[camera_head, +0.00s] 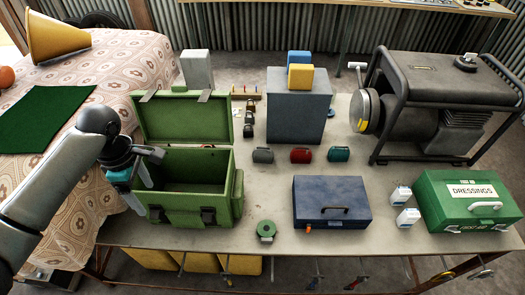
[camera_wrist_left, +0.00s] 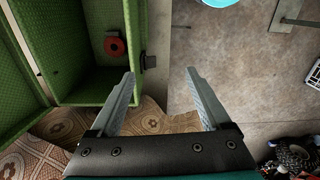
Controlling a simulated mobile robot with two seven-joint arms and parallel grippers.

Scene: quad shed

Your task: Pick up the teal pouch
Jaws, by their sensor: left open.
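The teal pouch (camera_head: 339,154) is a small rounded item on the table, at the right end of a row with a red pouch (camera_head: 301,155) and a grey pouch (camera_head: 263,155). Nothing touches it. My left gripper (camera_head: 140,190) is far to its left, at the left side of the open green box. In the left wrist view my left gripper (camera_wrist_left: 161,88) has its fingers spread with nothing between them. I cannot make out the teal pouch in that view. My right gripper does not show.
The open green box (camera_head: 190,215) stands between my left gripper and the pouches. A blue case (camera_head: 331,205) lies in front of the pouches and a grey-blue box (camera_head: 298,118) stands behind. A generator (camera_head: 430,105) is to the right, with a green first-aid case (camera_head: 466,218) in front.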

